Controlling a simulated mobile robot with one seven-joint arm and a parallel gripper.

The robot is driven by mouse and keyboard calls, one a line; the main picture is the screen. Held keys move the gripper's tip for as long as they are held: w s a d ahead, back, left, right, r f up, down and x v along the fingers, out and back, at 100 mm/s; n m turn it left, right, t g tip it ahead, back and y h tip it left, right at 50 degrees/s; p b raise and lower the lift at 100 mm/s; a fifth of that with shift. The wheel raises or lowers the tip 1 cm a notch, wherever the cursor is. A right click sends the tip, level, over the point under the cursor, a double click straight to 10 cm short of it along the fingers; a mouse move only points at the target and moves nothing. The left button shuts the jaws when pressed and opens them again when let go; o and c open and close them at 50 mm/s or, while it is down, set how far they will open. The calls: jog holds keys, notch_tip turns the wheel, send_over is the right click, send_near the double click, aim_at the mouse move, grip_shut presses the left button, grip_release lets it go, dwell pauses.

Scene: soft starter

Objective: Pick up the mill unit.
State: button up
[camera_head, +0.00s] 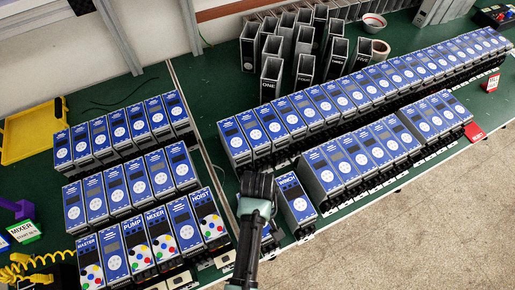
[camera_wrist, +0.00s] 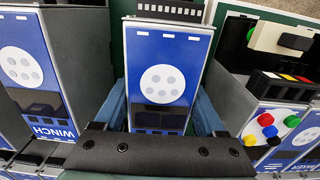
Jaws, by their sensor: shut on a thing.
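A grey unit with a blue front (camera_wrist: 160,75), a white round keypad and a dark display stands between my gripper's fingers in the wrist view. Its name label is hidden behind the dark bar of my gripper, so I cannot read whether it says MILL. My gripper (camera_wrist: 160,115) is shut on this unit, with one blue-grey finger along each side. In the head view my gripper (camera_head: 256,190) comes down between the HOIST and WINCH units and hides most of the held unit. I cannot tell whether the unit is clear of its seat.
The WINCH unit (camera_head: 295,200) stands close on the right in the head view; it also shows in the wrist view (camera_wrist: 30,65). The HOIST unit (camera_head: 209,217), with coloured buttons, is to the left. Long rows of blue units stand behind. A yellow tray (camera_head: 32,132) lies far left.

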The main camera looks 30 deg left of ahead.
grip_shut()
